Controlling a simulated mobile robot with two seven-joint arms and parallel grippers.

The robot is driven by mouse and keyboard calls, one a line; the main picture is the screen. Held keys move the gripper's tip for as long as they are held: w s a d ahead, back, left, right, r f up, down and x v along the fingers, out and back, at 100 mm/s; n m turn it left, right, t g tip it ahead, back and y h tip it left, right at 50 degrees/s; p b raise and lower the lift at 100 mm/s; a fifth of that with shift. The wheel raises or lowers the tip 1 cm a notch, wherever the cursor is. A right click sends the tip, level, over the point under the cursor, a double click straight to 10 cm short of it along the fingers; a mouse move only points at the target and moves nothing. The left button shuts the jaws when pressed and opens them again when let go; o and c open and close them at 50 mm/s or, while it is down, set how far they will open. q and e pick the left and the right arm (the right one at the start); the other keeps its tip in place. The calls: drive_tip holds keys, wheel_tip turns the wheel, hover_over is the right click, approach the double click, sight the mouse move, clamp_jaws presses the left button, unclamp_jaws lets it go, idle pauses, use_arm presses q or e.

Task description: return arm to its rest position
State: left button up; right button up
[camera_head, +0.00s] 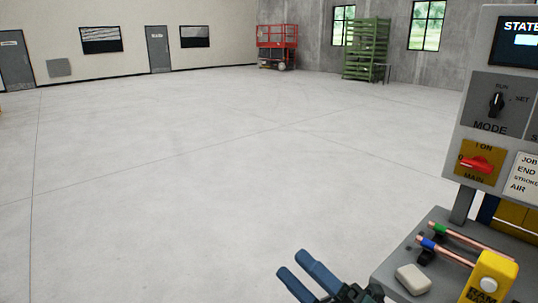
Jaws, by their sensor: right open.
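My right gripper (308,278) is at the bottom of the head view, with its two blue fingers apart and nothing between them. It is left of the grey machine bench (392,262) and apart from the tubes there. Two copper tubes lie on the bench, one with a green collar (439,229) and one with a blue collar (428,243). My left gripper is not in view.
A control panel (485,140) with a mode knob (496,103) and red main switch (477,164) stands at the right. A yellow ram box (490,277) and a pale block (413,279) sit on the bench. The floor to the left is clear.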

drive_tip(key=s+d+f+m+h, duration=0.2)
drive_tip(key=d+f+m+h, duration=0.2)
drive_tip(key=f+m+h, duration=0.3)
drive_tip(key=s+d+f+m+h+p, duration=0.1)
drive_tip(key=d+f+m+h, duration=0.3)
drive_tip(key=f+m, duration=1.1)
drive_tip(key=s+m+h, duration=0.1)
drive_tip(key=h, duration=0.2)
drive_tip(key=shift+s+m+h, duration=0.15)
drive_tip(key=shift+m+h, duration=0.15)
drive_tip(key=shift+m, duration=0.1)
drive_tip(key=s+f+m+g, duration=0.1)
drive_tip(key=s+f, duration=0.1)
drive_tip(key=s+d+f+m+g, duration=0.1)
drive_tip(key=s+f, duration=0.1)
drive_tip(key=s+f+m+g+h, duration=0.1)
drive_tip(key=s+f+m, duration=0.1)
drive_tip(key=shift+s+d+f+g, duration=0.1)
drive_tip(key=shift+d+f+g, duration=0.15)
drive_tip(key=shift+f+g, duration=0.1)
